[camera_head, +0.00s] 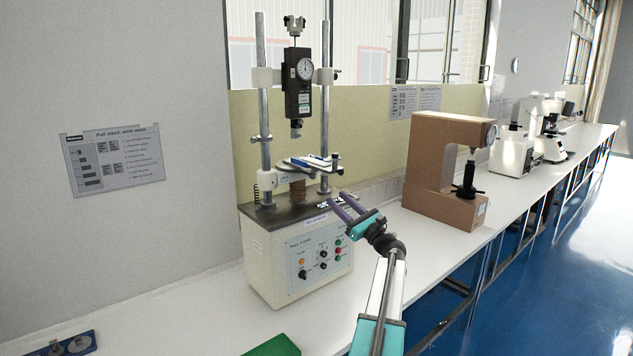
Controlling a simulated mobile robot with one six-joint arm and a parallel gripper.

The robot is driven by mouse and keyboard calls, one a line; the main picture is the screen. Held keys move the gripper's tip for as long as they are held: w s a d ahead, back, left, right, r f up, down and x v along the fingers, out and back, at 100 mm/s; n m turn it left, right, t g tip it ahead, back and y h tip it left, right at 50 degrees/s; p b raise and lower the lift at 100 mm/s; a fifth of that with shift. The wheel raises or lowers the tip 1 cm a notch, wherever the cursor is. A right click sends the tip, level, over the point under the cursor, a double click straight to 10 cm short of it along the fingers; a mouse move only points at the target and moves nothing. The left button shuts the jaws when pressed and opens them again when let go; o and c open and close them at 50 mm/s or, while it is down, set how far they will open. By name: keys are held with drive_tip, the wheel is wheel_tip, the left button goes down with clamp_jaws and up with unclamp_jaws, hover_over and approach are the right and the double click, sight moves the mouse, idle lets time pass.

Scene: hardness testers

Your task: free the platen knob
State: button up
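The pull stand (295,262) is a cream machine with two upright columns and a dial gauge (305,68) above. Its round platen (290,164) sits between the columns, with blue-and-white slender items (315,160) lying on it. A small dark part (336,157) shows at the platen's right edge; I cannot tell whether it is the platen knob. My gripper (338,198) is in front of the stand's right side, below the platen and apart from it. Its two purple fingers are open, with nothing seen between them.
A brown hardness tester (425,165) stands to the right on the white bench (205,318), with white instruments (512,150) beyond. A blue tray (66,346) and a green object (274,346) lie at the front. The bench left of the stand is mostly clear.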

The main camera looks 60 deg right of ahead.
sight(314, 178)
drive_tip(key=p+x, duration=0.4)
drive_tip(key=x, duration=0.8)
drive_tip(key=shift+p, duration=0.3)
drive_tip(key=c, duration=0.9)
drive_tip(key=shift+a, duration=0.2)
clamp_jaws()
drive_tip(key=shift+d, duration=0.2)
